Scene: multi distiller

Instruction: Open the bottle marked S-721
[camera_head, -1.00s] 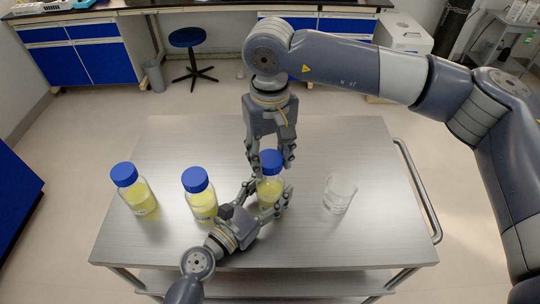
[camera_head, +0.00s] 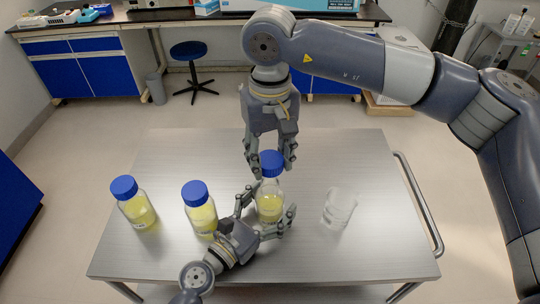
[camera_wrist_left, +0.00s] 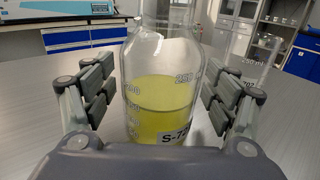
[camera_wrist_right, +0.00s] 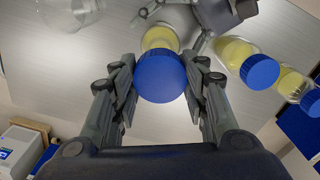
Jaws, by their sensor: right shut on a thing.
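The S-721 bottle (camera_head: 270,208) is clear glass with yellow liquid and stands upright on the table. In the left wrist view the bottle (camera_wrist_left: 160,105) shows a label reading "S-72", partly cut off. My left gripper (camera_head: 268,222) is open around its body, with gaps on both sides. My right gripper (camera_head: 271,160) comes from above and is shut on the blue cap (camera_head: 271,166). The cap also shows between the fingers in the right wrist view (camera_wrist_right: 160,77). Glass shows below the cap; I cannot tell whether the cap is clear of the neck.
Two more blue-capped bottles, a middle one (camera_head: 204,217) and a left one (camera_head: 139,211), stand to the left. An empty glass beaker (camera_head: 338,208) stands to the right. The steel table (camera_head: 190,155) has free room at the back and right.

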